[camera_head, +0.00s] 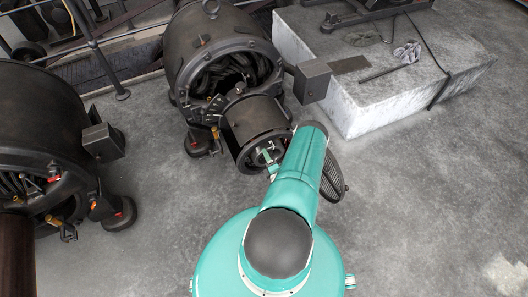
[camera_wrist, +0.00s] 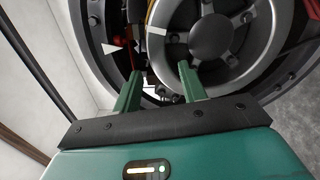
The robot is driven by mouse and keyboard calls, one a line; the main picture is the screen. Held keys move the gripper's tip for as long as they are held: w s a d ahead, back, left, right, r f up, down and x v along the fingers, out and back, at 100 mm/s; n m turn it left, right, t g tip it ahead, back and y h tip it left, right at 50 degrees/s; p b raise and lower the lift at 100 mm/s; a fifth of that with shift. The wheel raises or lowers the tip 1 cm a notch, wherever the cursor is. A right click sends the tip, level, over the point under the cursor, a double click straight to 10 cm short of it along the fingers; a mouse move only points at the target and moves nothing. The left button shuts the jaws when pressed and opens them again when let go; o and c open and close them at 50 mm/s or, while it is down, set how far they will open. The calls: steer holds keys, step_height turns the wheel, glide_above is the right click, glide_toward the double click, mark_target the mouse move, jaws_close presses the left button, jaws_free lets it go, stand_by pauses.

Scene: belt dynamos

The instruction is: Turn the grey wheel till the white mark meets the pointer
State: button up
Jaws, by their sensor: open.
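The grey wheel (camera_wrist: 250,78) has a pale rim, spokes and a dark round hub, and fills the upper right of the wrist view. My gripper (camera_wrist: 160,68) is open at its lower left. The right finger reaches over the wheel inside the rim, the left finger lies outside it; contact is unclear.
A dark dynamo (camera_head: 215,55) stands behind the small cylinder (camera_head: 255,118), with a grey box (camera_head: 313,80) on its right. Another dynamo (camera_head: 40,130) stands at the left. A pale stone block (camera_head: 390,95) bears loose tools at the upper right. The floor at right is open.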

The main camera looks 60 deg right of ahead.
steer(key=v, duration=1)
steer(key=shift+f, duration=0.1)
steer(key=x, duration=1.4)
steer(key=shift+w+d, duration=0.2)
steer(key=shift+w, duration=0.05)
jaws_close()
